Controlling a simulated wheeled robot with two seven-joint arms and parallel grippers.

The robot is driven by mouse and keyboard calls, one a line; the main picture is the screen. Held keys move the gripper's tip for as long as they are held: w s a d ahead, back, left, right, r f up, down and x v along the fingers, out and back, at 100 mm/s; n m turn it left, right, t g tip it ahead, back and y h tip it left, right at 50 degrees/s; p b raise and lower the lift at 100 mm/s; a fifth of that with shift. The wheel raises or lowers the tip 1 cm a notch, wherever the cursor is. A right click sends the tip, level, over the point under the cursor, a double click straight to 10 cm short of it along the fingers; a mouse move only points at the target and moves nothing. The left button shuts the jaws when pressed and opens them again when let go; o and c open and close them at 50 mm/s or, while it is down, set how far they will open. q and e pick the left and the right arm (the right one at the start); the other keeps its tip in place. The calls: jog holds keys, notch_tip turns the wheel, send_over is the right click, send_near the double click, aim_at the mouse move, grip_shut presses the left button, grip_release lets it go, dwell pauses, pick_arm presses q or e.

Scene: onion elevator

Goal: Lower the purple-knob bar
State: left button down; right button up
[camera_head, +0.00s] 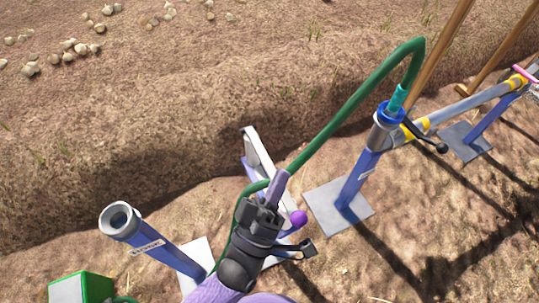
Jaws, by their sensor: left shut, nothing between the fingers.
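The purple knob (299,218) shows just right of my left gripper, on the end of a short bluish bar (288,232). The rest of that bar is hidden behind my gripper and wrist. My left gripper (281,178) comes up from the bottom of the view. Its fingers are shut with nothing between them, and they point up and slightly right, above and left of the knob. I cannot tell whether the gripper touches the bar. My right gripper is not in view.
A green hose (345,112) runs behind my gripper to a blue post (362,178) at right. An open-topped blue pipe (146,240) leans at left. A grey upright (257,148) stands behind my fingers. A green box (80,288) sits bottom left. Bare soil lies beyond.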

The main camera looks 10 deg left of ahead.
pick_arm(q)
notch_tip(320, 180, down, 10)
jog(key=s+d+m+g+h+b, duration=0.1)
jog(key=s+m+h+b, duration=0.1)
jog(key=m+h+b, duration=0.6)
jog(key=shift+s+d+m+g+b, duration=0.3)
jog(key=shift+m+b, duration=0.2)
jog(key=shift+b, duration=0.2)
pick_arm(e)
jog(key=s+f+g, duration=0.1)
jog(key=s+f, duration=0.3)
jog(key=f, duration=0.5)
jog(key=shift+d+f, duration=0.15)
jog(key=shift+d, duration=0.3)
pick_arm(q)
jog(key=shift+r, duration=0.1)
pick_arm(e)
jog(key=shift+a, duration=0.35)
